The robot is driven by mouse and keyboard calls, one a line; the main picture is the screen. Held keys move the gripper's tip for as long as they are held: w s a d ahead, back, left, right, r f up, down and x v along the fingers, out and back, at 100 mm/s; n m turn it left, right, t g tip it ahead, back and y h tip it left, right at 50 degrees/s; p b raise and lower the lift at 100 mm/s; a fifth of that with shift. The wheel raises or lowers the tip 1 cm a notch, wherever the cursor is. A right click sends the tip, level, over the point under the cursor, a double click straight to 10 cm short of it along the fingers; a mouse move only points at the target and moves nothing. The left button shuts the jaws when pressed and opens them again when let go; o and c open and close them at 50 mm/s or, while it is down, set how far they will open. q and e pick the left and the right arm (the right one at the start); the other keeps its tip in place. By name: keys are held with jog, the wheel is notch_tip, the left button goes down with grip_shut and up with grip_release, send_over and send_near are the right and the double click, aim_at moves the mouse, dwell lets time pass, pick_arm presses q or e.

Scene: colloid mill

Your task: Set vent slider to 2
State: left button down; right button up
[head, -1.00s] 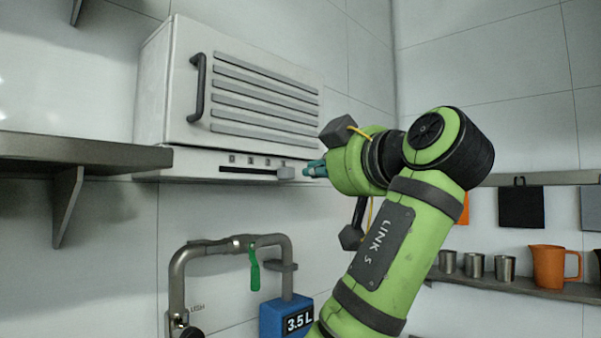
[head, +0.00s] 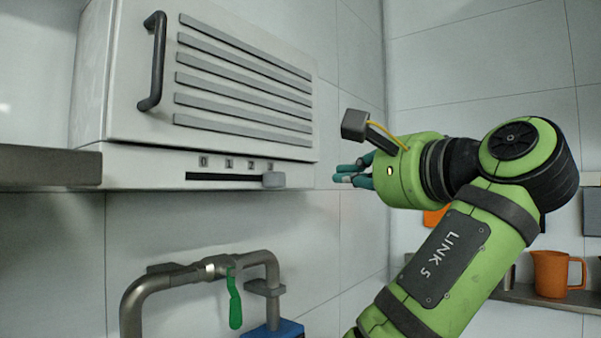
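The vent slider is a light grey knob (head: 273,180) in a dark horizontal slot (head: 222,177) on the lower front strip of the white vent housing (head: 140,177). Marks 0, 1, 2 and a fourth, hard-to-read one run left to right above the slot. The knob sits at the slot's right end, below the last mark.
A grey shelf (head: 50,167) juts in at the left. Below the housing are a bent pipe (head: 190,272) with a green lever (head: 235,300) and a blue box (head: 275,330). An orange jug (head: 551,273) stands on a shelf at right. A handle (head: 153,62) projects from the housing.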

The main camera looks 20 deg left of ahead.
aim_at(274, 180)
pick_arm(q)
jog(key=p+x, duration=0.3)
jog(key=x, duration=0.5)
jog(key=shift+w+a+r, duration=0.1)
jog(key=shift+w+a, duration=0.05)
jog(key=shift+a, duration=0.05)
jog(key=s, duration=0.2)
jog(key=shift+s+a, duration=0.3)
jog(key=shift+a, duration=0.1)
jog(key=shift+s+a+f, duration=0.2)
jog(key=shift+s, duration=0.45)
